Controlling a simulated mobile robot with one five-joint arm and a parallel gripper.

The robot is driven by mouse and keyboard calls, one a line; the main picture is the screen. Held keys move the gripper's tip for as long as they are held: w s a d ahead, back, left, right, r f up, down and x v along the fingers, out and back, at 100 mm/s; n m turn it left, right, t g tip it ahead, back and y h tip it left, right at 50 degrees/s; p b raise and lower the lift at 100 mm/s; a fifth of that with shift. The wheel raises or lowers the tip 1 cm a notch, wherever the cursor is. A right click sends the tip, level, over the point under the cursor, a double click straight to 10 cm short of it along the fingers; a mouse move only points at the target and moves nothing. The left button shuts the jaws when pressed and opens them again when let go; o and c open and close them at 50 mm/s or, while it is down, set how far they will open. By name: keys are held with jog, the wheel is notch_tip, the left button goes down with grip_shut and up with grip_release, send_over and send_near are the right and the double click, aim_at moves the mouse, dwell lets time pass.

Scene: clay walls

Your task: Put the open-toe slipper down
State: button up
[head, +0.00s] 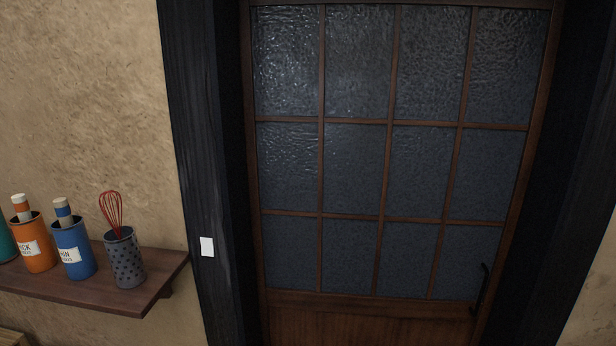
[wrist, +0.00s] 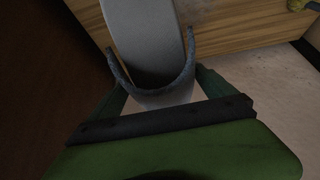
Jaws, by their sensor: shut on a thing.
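The open-toe slipper (wrist: 145,35) shows in the wrist view, with a pale grey sole running to the top edge and a darker blue-grey rim curving around its near end. My gripper (wrist: 160,92), green with a dark bar across it, is shut on this near end. One green finger is on each side of it. The slipper's far end is cut off by the frame. Neither the slipper nor my gripper shows in the head view.
A light wooden surface (wrist: 240,35) lies beyond the slipper; I cannot tell whether they touch. Pale floor (wrist: 285,100) shows at right. In the head view, a glazed door (head: 350,170) stands ahead. A wall shelf (head: 150,290) at left holds several containers, one with a red whisk (head: 112,212).

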jog(key=w+f+b, duration=0.2)
jog(key=w, duration=0.1)
jog(key=shift+d+f, duration=0.1)
jog(key=shift+w, duration=0.25)
jog(key=w+d+f+b, duration=0.1)
jog(key=w+f+b, duration=0.1)
jog(key=w, duration=0.1)
jog(key=w+f+b, duration=0.2)
jog(key=w, duration=0.2)
jog(key=w+d+f+b, duration=0.1)
jog(key=w+f+b, duration=0.1)
jog(key=w+b, duration=0.1)
jog(key=shift+w+d+f, duration=0.2)
jog(key=shift+d+f, duration=0.1)
jog(key=shift+f, duration=0.05)
jog(key=shift+w, duration=0.45)
notch_tip(320, 180, down, 5)
jog(key=b, duration=0.4)
jog(key=shift+r, duration=0.2)
jog(key=o, duration=1.1)
jog(key=shift+r, duration=0.15)
